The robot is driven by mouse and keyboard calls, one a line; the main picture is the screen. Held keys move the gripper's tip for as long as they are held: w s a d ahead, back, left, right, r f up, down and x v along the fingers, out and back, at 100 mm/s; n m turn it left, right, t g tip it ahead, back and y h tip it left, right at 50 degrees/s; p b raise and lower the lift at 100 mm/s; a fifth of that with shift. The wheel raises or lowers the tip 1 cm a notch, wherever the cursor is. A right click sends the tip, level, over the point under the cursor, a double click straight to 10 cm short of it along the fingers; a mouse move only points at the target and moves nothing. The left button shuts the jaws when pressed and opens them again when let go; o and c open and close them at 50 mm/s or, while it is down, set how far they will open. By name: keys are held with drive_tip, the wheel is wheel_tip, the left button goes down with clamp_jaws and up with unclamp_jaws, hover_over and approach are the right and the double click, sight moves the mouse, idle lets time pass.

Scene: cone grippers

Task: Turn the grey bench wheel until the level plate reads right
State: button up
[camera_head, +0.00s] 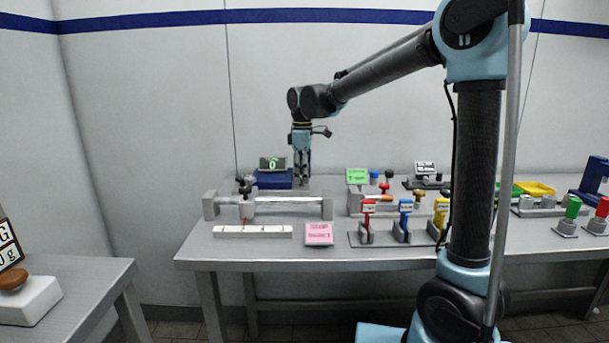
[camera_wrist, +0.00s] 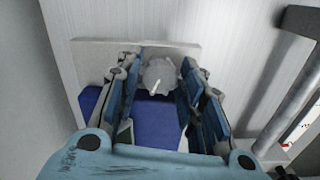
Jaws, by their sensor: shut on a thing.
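The grey wheel (camera_wrist: 160,76), round with white marks on its face, sits between the fingers of my gripper (camera_wrist: 161,92) in the wrist view. My gripper is shut on it, one finger at each side. In the head view my gripper (camera_head: 302,181) points down at the back of the bench, at the right end of a blue block (camera_head: 268,179), and the wheel cannot be made out there. A small dark plate (camera_head: 272,164) above the blue block reads 0 in pale green. The blue block also shows below the wheel in the wrist view (camera_wrist: 155,118).
A grey slide rail (camera_head: 290,201) and white ruler strip (camera_head: 252,231) lie in front of my gripper. A pink note (camera_head: 319,233) is beside the strip. Red (camera_head: 367,220), blue (camera_head: 404,220) and yellow-topped levers stand to the right. The bench (camera_head: 210,248) is bare at its front left.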

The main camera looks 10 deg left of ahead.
drive_tip(key=shift+w+m, duration=0.15)
drive_tip(key=shift+m, duration=0.45)
drive_tip(key=o, duration=1.1)
drive_tip(key=shift+c, duration=0.2)
drive_tip(key=shift+r, duration=0.15)
drive_tip(key=shift+r, duration=0.25)
wheel_tip(320, 180, up, 11)
drive_tip(key=shift+r, duration=0.15)
